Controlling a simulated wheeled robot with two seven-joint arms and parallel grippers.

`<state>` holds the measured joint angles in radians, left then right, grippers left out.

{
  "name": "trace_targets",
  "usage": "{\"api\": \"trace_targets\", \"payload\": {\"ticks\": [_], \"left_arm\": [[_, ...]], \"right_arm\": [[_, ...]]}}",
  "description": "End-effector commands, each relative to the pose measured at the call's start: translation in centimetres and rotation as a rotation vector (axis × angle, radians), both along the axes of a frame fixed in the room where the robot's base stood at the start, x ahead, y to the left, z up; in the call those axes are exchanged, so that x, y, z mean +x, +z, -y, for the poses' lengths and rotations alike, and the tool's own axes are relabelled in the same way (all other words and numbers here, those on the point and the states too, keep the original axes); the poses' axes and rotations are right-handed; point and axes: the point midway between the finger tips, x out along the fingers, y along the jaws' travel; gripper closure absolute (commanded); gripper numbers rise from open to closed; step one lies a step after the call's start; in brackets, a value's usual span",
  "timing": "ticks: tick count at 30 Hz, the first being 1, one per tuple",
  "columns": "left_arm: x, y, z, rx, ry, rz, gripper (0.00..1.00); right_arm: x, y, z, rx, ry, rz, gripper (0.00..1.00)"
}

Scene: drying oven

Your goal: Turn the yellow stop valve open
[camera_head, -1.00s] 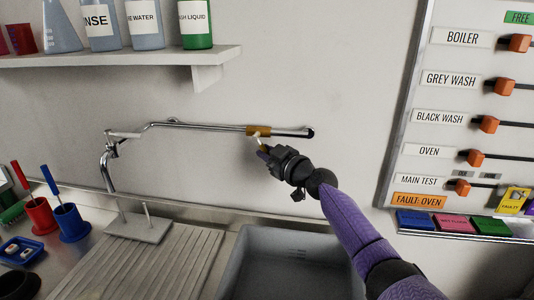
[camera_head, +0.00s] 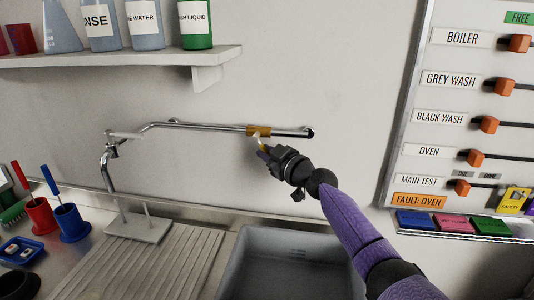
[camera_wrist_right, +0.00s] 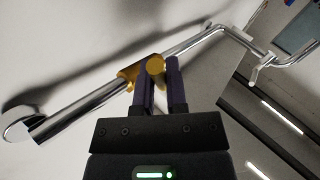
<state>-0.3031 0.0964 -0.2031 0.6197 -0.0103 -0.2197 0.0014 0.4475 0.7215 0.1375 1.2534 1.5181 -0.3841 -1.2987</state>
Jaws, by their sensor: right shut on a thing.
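The yellow stop valve (camera_head: 259,130) sits on a chrome pipe (camera_head: 205,126) that runs along the wall above the sink. In the right wrist view its yellow body (camera_wrist_right: 130,75) wraps the pipe and its round yellow handle end (camera_wrist_right: 155,65) lies between my purple fingers. My right gripper (camera_head: 262,152) comes in from the lower right and is shut on the valve's handle, just below the pipe. In the head view the gripper hides part of the handle. My left gripper is not in view.
A grey sink basin (camera_head: 290,262) lies below the arm, with a ribbed drainboard (camera_head: 165,265) to its left. A shelf (camera_head: 120,60) with bottles is above left. A switch panel (camera_head: 455,90) stands at the right. Red and blue holders (camera_head: 70,222) stand at the left.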

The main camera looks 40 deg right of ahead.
Motion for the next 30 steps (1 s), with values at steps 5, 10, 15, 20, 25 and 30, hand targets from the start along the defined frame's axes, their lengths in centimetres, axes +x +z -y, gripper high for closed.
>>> {"api": "trace_targets", "payload": {"ticks": [5,10,15,20,25,30], "left_arm": [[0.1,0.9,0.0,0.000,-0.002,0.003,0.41],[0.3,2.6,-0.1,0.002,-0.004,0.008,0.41],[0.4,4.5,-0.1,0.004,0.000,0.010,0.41],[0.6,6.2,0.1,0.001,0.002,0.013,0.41],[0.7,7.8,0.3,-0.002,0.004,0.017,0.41],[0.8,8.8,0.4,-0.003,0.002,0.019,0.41]], "right_arm": [[-0.2,0.3,0.1,-0.030,0.000,-0.038,1.00],[-0.5,0.9,0.4,-0.095,0.000,-0.119,1.00],[-0.8,1.5,0.6,-0.178,0.000,-0.221,1.00],[-1.0,1.9,0.8,-0.249,-0.001,-0.310,1.00],[-1.2,2.2,0.9,-0.310,-0.001,-0.391,1.00],[-1.3,2.3,1.0,-0.354,0.000,-0.444,1.00]]}}
